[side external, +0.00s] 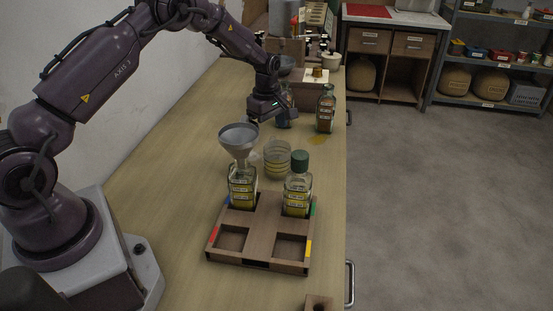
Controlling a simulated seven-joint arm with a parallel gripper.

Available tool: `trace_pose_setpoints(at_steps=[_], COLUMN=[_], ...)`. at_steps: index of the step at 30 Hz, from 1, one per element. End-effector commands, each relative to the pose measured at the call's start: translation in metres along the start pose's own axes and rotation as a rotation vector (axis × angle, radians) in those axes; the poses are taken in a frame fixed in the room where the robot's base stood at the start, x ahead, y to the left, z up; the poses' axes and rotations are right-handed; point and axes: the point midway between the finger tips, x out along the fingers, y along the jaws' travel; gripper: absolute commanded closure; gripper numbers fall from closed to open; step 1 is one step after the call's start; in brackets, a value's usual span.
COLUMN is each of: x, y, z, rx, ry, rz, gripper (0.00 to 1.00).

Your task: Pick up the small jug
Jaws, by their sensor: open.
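A small clear glass jug (278,161) with yellowish bands stands upright on the wooden bench, just behind a wooden rack. Its left side is partly hidden by a funnel. My gripper (266,118) hangs over the bench behind the jug and a little to its left in the picture. It is apart from the jug, open, and appears to hold nothing. The fingertips are small and dark at this distance.
The wooden rack (262,229) holds a square bottle (242,190) with a grey funnel (239,139) in its neck, and a green-capped bottle (298,190). Its two front compartments are empty. A brown bottle (325,112) stands near the right edge.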

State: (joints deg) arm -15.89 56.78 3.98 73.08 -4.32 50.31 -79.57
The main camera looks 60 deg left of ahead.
Motion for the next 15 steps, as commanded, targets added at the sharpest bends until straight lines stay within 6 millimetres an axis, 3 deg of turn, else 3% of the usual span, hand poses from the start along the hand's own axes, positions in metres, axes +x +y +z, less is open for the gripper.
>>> trace_pose_setpoints(at_steps=[10, 15], x=[0.043, 0.054], y=[-0.008, -0.007], z=[0.002, 0.002], rx=[0.0, 0.0], ry=[-0.001, 0.0], rz=[-0.002, 0.0], gripper=[0.03, 0.03])
